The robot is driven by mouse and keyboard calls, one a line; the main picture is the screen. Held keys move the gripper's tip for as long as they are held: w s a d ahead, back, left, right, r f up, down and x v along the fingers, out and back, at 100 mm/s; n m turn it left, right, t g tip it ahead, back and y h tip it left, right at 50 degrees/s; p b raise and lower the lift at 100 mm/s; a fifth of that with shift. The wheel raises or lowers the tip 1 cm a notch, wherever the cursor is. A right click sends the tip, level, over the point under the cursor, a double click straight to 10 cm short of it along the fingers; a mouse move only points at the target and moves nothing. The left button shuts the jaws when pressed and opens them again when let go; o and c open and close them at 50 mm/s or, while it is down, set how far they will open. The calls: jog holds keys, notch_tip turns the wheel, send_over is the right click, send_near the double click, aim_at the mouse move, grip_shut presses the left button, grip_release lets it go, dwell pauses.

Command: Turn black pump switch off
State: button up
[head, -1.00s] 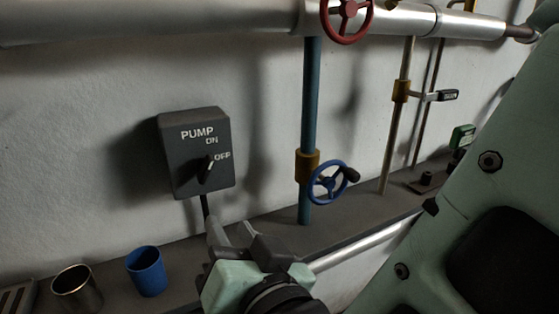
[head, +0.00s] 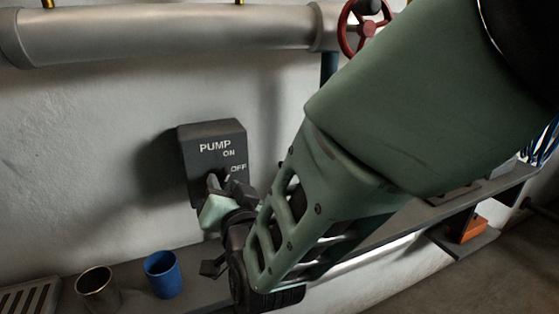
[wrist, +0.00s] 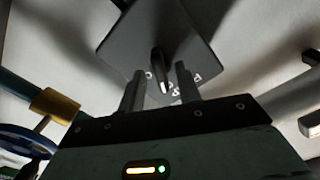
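The dark grey pump switch box (head: 197,138) is on the wall, marked PUMP, ON and OFF. In the head view my gripper (head: 219,184) is in front of its lower part and hides the knob. In the wrist view the box (wrist: 130,42) is ahead, and its black knob (wrist: 157,66) with a white tip stands out from the face. My gripper (wrist: 160,86) is open there, one finger on each side of the knob's line. I cannot tell whether the fingers touch the knob, nor which label it points at.
A blue cup (head: 163,275) and a metal cup (head: 97,287) stand on the ledge below the box. A thick pipe (head: 160,35) and a red handwheel (head: 349,32) are above. A blue handwheel (wrist: 22,141) shows at left in the wrist view.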

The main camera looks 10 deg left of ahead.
jog(key=shift+x, duration=1)
grip_shut()
